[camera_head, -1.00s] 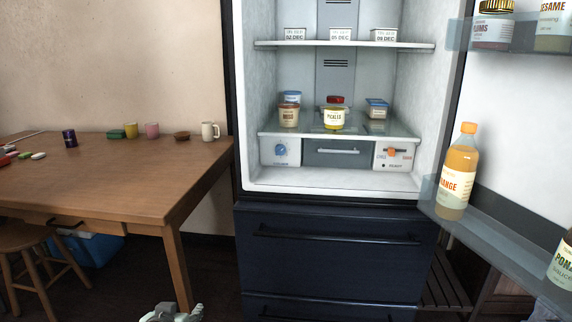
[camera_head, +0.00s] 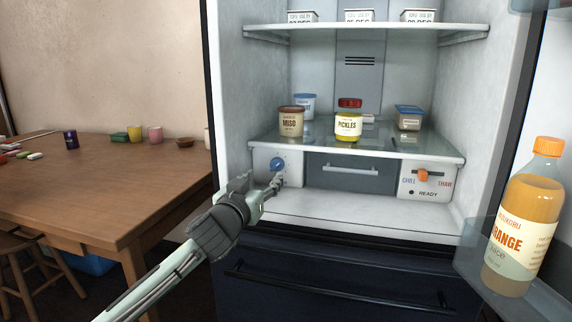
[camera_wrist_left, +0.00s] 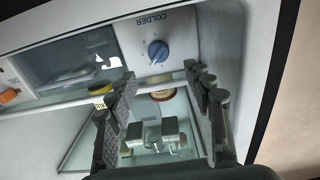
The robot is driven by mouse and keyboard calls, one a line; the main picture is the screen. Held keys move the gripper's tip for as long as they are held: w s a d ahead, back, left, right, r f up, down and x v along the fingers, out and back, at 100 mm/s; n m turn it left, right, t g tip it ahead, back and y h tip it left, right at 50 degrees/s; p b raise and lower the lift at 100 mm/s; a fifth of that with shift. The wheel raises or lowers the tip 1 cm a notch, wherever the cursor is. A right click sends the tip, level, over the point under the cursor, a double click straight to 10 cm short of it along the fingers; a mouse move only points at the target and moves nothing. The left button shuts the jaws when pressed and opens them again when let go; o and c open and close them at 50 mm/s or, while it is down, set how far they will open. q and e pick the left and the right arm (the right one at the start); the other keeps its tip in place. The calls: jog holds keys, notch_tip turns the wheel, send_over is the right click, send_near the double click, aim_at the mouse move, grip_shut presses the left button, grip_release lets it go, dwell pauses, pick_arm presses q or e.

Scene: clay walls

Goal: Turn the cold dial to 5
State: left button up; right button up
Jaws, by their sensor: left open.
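The cold dial is a round blue knob (camera_head: 277,164) on a white panel at the lower left inside the open fridge. In the left wrist view the blue dial (camera_wrist_left: 158,51) shows upside down with the word COLDER beside it. My left gripper (camera_head: 262,186) is open and empty, just in front of and below the dial, apart from it. In the left wrist view its two fingers (camera_wrist_left: 160,80) stand spread, with the dial beyond their tips. The dial's numbers are too small to read. My right gripper is not in view.
A grey drawer (camera_head: 342,175) and an orange slider (camera_head: 423,175) sit right of the dial. The glass shelf above holds a miso tub (camera_head: 291,121), a pickles jar (camera_head: 348,122) and other tubs. An orange juice bottle (camera_head: 523,225) stands in the open door. A wooden table (camera_head: 95,190) is at left.

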aim_at(275, 166)
pick_arm(q)
jog(key=shift+w+d, duration=0.2)
jog(key=shift+w, duration=0.05)
jog(key=shift+w+d, duration=0.1)
jog(key=shift+w, duration=0.15)
jog(key=x, duration=0.7)
jog(key=shift+w, duration=0.1)
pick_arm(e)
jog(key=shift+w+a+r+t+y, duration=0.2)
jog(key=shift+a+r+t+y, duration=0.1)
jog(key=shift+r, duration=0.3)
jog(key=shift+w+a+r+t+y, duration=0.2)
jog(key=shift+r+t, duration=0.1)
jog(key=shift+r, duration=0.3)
pick_arm(q)
jog(key=c, duration=1.1)
